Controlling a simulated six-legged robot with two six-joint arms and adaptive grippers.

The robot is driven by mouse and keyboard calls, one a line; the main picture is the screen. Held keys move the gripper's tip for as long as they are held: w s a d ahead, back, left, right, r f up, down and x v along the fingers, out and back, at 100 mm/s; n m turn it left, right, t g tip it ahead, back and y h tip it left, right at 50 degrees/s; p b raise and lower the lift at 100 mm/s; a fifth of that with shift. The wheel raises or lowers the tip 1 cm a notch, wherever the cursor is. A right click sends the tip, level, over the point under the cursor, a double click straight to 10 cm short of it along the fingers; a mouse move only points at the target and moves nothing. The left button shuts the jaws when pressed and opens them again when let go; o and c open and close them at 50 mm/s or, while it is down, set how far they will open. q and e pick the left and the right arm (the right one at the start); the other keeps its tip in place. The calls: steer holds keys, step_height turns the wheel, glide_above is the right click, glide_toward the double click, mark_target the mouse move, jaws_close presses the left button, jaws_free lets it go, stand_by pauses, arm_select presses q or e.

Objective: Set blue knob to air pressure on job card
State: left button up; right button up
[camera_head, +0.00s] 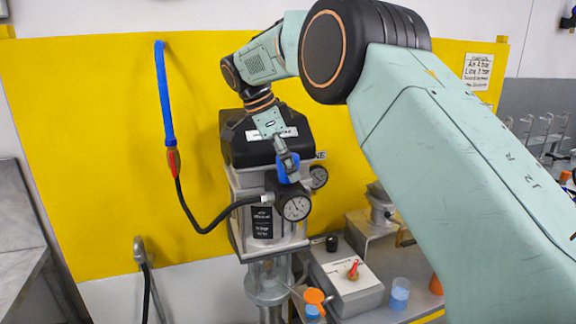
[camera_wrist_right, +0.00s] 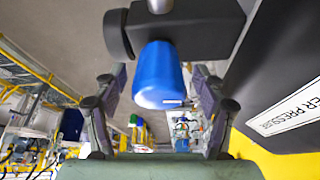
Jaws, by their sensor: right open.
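The blue knob (camera_head: 283,176) sits on the regulator under the black agitator head, just above a round pressure gauge (camera_head: 296,207). Its needle is too small to read surely. In the right wrist view the blue knob (camera_wrist_right: 160,78) hangs from a dark regulator body, between the two fingers. My right gripper (camera_wrist_right: 162,88) is open around the knob, with gaps showing at both sides. In the head view my right gripper (camera_head: 286,160) reaches the knob from above. The job card (camera_head: 478,72) is on the yellow panel at the upper right; its small print is hard to read. My left gripper is out of view.
A second gauge (camera_head: 318,177) sits behind the first. A blue hose (camera_head: 164,95) and a black hose (camera_head: 205,226) hang at the left. A grey box with a red switch (camera_head: 353,269) and a cup of blue liquid (camera_head: 399,294) stand on the bench below.

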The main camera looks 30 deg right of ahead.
steer(key=v, duration=0.6)
steer(key=shift+a, duration=0.15)
steer(key=shift+w+a+r, duration=0.1)
steer(key=shift+r, duration=0.4)
steer(key=shift+a, duration=0.1)
